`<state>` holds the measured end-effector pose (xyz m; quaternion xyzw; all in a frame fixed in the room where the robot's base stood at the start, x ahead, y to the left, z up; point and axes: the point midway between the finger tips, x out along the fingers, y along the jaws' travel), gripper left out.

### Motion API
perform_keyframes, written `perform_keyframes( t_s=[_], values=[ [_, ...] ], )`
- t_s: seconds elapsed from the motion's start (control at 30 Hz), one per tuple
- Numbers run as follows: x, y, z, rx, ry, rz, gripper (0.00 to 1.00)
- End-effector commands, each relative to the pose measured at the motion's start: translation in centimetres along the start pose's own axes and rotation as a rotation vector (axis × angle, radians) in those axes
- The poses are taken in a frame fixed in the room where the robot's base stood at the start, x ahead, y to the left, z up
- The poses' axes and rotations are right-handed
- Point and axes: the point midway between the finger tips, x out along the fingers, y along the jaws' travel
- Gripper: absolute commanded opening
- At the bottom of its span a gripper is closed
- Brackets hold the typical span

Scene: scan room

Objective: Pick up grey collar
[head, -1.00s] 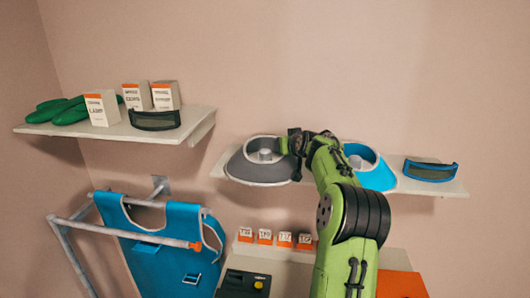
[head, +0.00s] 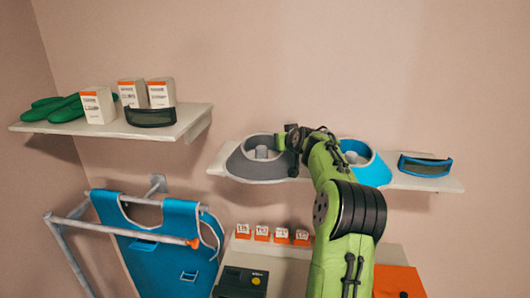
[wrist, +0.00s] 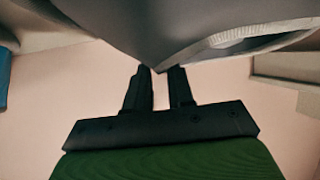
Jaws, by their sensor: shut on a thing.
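The grey collar (head: 257,168), a flared ring with a pale edge, is at the left part of the right-hand shelf in the head view. My gripper (head: 293,143) is at the collar's right upper rim and shut on it. In the wrist view the collar's grey underside (wrist: 190,22) fills the top, and my two black fingers (wrist: 160,80) meet its edge with a narrow gap between them. The collar looks level; whether it touches the shelf is hard to tell. A blue collar (head: 372,168) stands right of it, partly hidden by my green arm.
The right-hand shelf (head: 428,183) also carries a blue-framed visor (head: 425,166). A left shelf (head: 90,127) holds white boxes (head: 99,105), a dark visor (head: 151,116) and green items. A blue apron (head: 170,250) hangs on a rail below.

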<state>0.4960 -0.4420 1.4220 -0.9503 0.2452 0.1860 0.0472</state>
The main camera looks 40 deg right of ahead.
Motion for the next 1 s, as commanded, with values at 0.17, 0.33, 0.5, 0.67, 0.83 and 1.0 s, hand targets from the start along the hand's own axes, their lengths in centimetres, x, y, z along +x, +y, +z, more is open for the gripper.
perform_keyframes(
  t_s=[0.17, 0.33, 0.5, 0.67, 0.83, 1.0],
  values=[
    [0.1, -0.1, 0.1, 0.003, -0.012, -0.004, 0.00],
    [-1.0, -0.1, -2.5, 0.000, -0.005, -0.002, 0.00],
    [-2.4, -0.1, -6.2, 0.000, -0.002, -0.001, 0.00],
    [-3.2, 0.0, -8.1, 0.002, -0.003, -0.001, 0.00],
    [-3.6, 0.0, -9.0, 0.002, -0.003, -0.001, 0.00],
    [-3.7, 0.0, -9.1, 0.002, -0.005, -0.001, 0.00]
  ],
)
